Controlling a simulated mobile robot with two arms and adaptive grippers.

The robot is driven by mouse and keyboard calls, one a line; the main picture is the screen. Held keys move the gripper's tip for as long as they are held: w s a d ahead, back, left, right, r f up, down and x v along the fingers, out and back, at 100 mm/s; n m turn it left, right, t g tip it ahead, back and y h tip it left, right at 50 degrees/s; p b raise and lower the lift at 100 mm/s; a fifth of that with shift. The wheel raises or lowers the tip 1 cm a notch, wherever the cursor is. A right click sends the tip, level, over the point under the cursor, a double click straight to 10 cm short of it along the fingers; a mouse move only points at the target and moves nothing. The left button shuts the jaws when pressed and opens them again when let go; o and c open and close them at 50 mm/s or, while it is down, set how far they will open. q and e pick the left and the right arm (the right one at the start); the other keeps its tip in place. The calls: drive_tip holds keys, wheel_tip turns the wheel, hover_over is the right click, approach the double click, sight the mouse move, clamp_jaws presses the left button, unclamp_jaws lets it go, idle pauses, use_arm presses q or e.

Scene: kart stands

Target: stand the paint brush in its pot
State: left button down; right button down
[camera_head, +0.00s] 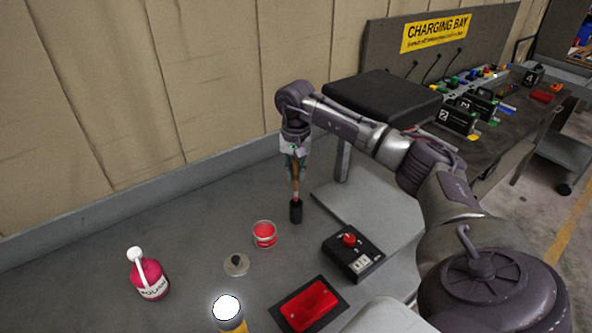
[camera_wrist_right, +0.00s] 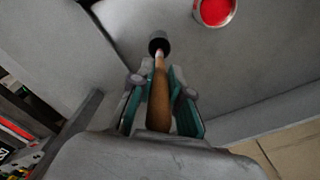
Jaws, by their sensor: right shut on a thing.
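The paint brush (camera_head: 296,185) has a brown wooden handle and a dark, thick cylindrical head (camera_head: 296,212). My right gripper (camera_head: 295,160) is shut on the handle and holds the brush nearly upright, head down. In the right wrist view the handle (camera_wrist_right: 159,100) lies between the fingers, with the dark head (camera_wrist_right: 159,43) beyond them. The small round pot (camera_head: 264,235), red inside, stands on the bench to the left of and nearer than the brush. It also shows in the wrist view (camera_wrist_right: 214,11), apart from the head. I cannot tell whether the head touches the bench. My left gripper is out of view.
A round grey lid with a dark knob (camera_head: 236,265), a pink polish bottle (camera_head: 149,275) and a yellow torch (camera_head: 229,312) are at the left and front.

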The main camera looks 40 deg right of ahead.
sight(296, 191)
drive_tip(key=shift+f+b, duration=1.35)
drive_tip(key=shift+f, duration=0.95)
drive_tip(key=c, duration=1)
unclamp_jaws()
drive_tip(key=shift+c, duration=0.2)
drive_tip(key=shift+r, duration=0.1)
wheel_tip(296, 191, up, 12)
drive_tip(key=shift+f, duration=0.1)
